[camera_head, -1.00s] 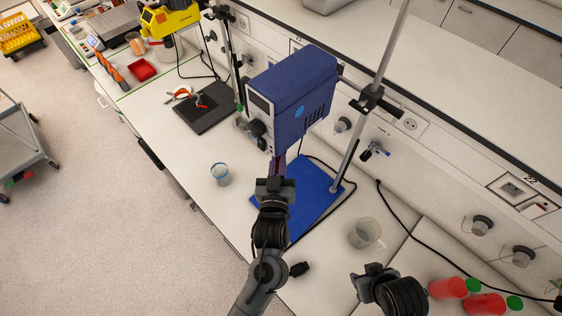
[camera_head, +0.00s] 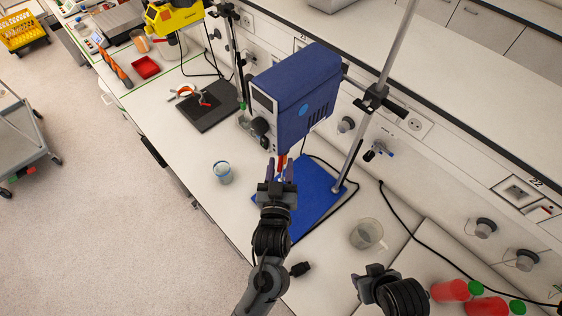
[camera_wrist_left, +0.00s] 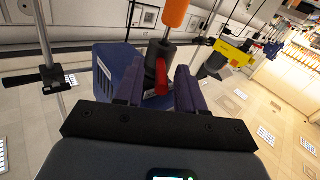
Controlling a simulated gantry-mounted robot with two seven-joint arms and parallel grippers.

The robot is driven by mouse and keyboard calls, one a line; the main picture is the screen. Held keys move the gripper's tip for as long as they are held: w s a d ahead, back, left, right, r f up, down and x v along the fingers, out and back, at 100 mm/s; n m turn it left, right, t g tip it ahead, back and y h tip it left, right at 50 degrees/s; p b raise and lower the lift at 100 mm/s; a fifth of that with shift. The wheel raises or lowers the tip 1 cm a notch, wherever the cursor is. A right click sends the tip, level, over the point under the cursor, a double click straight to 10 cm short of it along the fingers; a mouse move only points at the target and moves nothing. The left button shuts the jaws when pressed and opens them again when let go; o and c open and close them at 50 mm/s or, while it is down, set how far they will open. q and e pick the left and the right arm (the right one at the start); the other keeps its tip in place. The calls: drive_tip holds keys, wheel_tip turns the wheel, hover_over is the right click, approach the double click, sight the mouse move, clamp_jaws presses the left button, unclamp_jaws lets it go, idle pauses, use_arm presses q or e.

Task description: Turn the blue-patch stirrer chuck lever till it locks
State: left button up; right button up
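The blue stirrer motor (camera_head: 290,92) with a round light-blue patch (camera_head: 303,111) on its side hangs on a metal stand. A red lever (camera_head: 282,160) shows below it, between the fingertips of my left gripper (camera_head: 280,168). In the left wrist view the red lever (camera_wrist_left: 162,76) is upright below a dark chuck (camera_wrist_left: 160,50), and an orange piece (camera_wrist_left: 176,12) is beyond. The purple fingers of my left gripper (camera_wrist_left: 159,88) are apart on either side of the lever, with gaps visible. My right gripper (camera_head: 372,274) is low at the right; its fingers are unclear.
A blue base plate (camera_head: 318,190) lies under the stirrer, with the stand rod (camera_head: 372,100) at right. A small beaker (camera_head: 222,173) stands left of my left gripper. A larger beaker (camera_head: 367,234) and red bottles (camera_head: 450,291) are at right. A black cable crosses the bench.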

use_arm(q)
drive_tip(key=s+a+b, duration=0.1)
drive_tip(key=s+b, duration=0.1)
drive_tip(key=s, duration=0.7)
drive_tip(key=shift+f, duration=0.1)
